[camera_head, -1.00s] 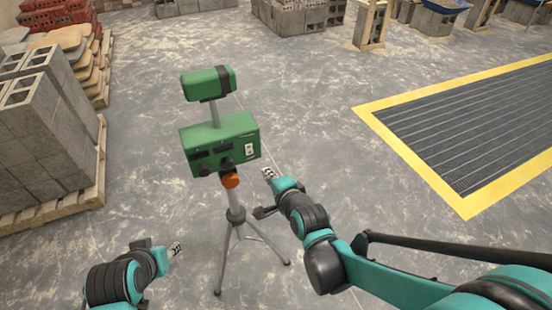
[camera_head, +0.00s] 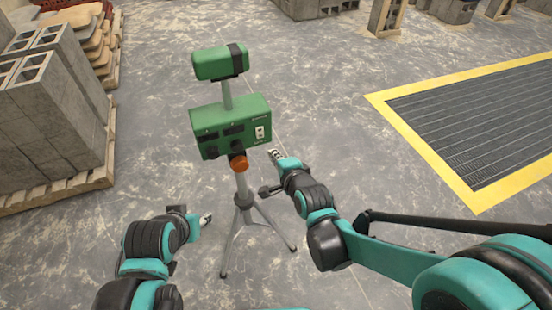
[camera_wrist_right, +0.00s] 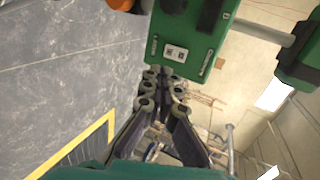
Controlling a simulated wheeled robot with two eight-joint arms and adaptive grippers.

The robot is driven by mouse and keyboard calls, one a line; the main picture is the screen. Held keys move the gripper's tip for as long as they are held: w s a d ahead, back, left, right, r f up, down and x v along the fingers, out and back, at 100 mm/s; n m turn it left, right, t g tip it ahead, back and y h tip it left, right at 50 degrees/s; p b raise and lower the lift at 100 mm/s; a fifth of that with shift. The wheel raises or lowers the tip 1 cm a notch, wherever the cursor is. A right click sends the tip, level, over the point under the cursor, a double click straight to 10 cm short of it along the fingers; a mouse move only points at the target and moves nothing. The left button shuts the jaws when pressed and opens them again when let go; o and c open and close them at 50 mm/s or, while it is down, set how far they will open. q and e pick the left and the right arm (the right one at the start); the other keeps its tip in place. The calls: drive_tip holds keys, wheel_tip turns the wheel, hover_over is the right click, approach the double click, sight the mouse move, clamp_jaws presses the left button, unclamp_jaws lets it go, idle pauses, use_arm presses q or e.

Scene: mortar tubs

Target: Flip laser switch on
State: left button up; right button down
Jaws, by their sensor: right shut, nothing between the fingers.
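The green laser unit (camera_head: 228,122) sits on a tripod (camera_head: 243,200), with a smaller green head (camera_head: 220,62) on a post above it. A pale switch plate (camera_head: 260,132) is on the right part of its front; it also shows in the right wrist view (camera_wrist_right: 176,53). My right gripper (camera_head: 274,154) is shut and empty, just below and right of the box's lower right corner. In the right wrist view its fingertips (camera_wrist_right: 163,73) are just below the switch plate; I cannot tell if they touch the box. My left gripper (camera_head: 206,219) is low, left of the tripod, too small to judge.
An orange knob (camera_head: 239,163) is under the box. Grey blocks (camera_head: 50,105) stand on a pallet (camera_head: 60,190) at the left. A yellow-edged floor grate (camera_head: 470,125) lies at the right. Bare concrete floor surrounds the tripod.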

sight(260, 138)
drive_tip(key=b+x, duration=0.1)
drive_tip(key=x, duration=0.5)
drive_tip(key=b+x, duration=0.1)
drive_tip(key=x, duration=0.2)
drive_tip(key=shift+w+a+r+b, duration=0.15)
drive_tip(key=shift+w+r+b, duration=0.15)
drive_tip(key=shift+w+a, duration=0.1)
drive_tip(key=shift+w, duration=0.3)
drive_tip(key=shift+w+a+f+b, duration=0.15)
drive_tip(key=shift+w+f+b, duration=0.05)
drive_tip(key=shift+w+b, duration=0.15)
drive_tip(key=shift+r, duration=0.1)
